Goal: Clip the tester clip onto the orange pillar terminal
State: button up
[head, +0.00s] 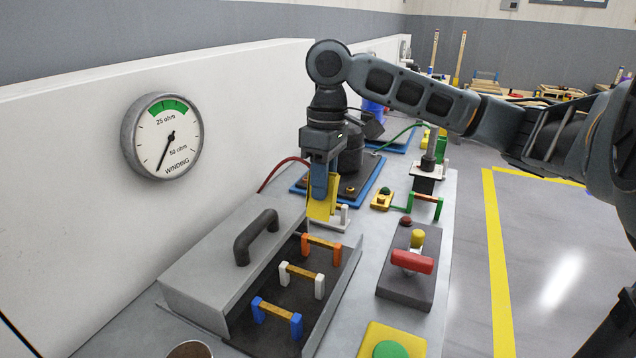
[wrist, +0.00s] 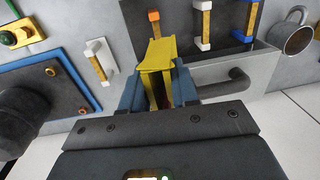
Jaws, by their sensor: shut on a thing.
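My gripper (head: 320,190) is shut on the yellow tester clip (head: 321,207), which points downward. The clip also shows in the wrist view (wrist: 157,55), between my blue-grey fingers. The orange pillar terminal (head: 308,245), with orange posts and a brass bar, stands in the open terminal box, just below and to the right of the clip in the head view. In the wrist view its orange end (wrist: 154,15) shows just beyond the clip's tip, and the clip hides part of it. I see no clear contact between clip and terminal.
White (head: 302,275) and blue (head: 277,313) terminals share the box (head: 330,310). The box's grey lid (head: 215,265) with a dark handle lies to its left. Another white-posted bar (wrist: 97,60) is nearby. A red-handled switch (head: 412,262) stands right. A gauge (head: 163,135) hangs on the wall.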

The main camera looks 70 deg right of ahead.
aim_at(324, 208)
jog(key=shift+r, duration=0.1)
jog(key=shift+f+b, duration=1.3)
jog(key=shift+f, duration=1.85)
jog(key=shift+f+b, duration=0.4)
jog(key=shift+f, duration=0.55)
jog(key=shift+o, duration=0.2)
jog(key=shift+o, duration=0.7)
jog(key=shift+c, duration=0.2)
jog(key=shift+o, duration=0.3)
